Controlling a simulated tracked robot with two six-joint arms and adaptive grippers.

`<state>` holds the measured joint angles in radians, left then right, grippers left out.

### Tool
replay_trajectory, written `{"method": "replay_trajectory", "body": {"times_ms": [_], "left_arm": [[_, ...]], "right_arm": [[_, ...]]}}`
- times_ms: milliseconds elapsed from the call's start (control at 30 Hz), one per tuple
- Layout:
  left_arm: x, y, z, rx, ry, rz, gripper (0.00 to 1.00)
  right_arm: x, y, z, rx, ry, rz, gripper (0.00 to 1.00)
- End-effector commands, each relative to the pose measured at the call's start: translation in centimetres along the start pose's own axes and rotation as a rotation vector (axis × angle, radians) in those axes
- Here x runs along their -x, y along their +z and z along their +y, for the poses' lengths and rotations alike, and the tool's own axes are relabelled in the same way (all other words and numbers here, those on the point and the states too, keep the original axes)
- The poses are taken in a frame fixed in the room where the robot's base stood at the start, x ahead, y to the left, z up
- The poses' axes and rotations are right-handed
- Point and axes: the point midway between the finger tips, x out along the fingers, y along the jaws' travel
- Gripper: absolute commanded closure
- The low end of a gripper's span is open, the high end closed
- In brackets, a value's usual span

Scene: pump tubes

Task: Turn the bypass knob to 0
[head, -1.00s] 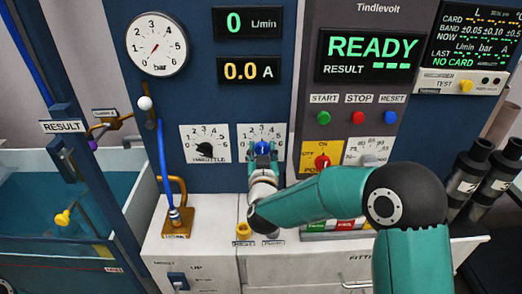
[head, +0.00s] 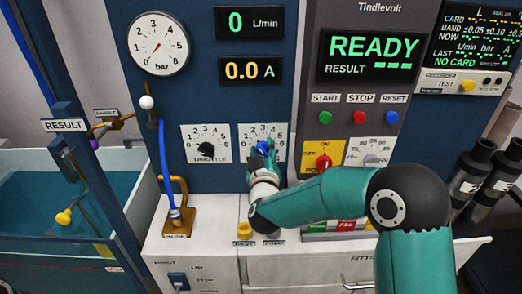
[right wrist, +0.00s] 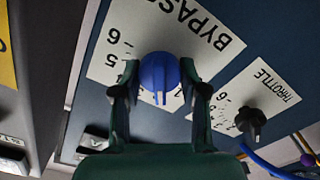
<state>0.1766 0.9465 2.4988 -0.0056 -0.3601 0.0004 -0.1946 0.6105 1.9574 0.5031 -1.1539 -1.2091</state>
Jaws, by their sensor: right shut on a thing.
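The blue bypass knob (head: 263,147) sits on a white dial plate (head: 247,133) marked with numbers up to 6, right of the throttle dial. My right gripper (head: 265,150) reaches it from the front and is shut on it. In the right wrist view the two dark fingers (right wrist: 159,82) stand on either side of the round blue knob (right wrist: 158,72). The knob's ridge points down in that view. The fingers hide part of the scale, so I cannot tell the exact reading. My left gripper is not in view.
The black throttle knob (head: 205,150) is left of the bypass dial. A red knob (head: 323,162) is close to the right, near my forearm. A brass fitting with a blue hose (head: 176,215) stands on the ledge at left. The display (head: 370,50) reads READY.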

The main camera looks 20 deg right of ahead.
Motion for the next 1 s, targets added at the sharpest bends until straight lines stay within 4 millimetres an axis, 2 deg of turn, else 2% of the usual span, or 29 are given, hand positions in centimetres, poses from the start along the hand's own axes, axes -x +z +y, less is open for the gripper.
{"method": "replay_trajectory", "body": {"times_ms": [700, 1000], "left_arm": [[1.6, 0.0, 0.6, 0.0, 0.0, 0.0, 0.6], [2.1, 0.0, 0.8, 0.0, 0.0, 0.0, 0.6]], "right_arm": [[0.1, -0.1, -0.5, 0.677, -0.006, 0.006, 0.92], [0.1, 0.1, -0.6, 0.884, -0.008, 0.008, 0.92]]}}
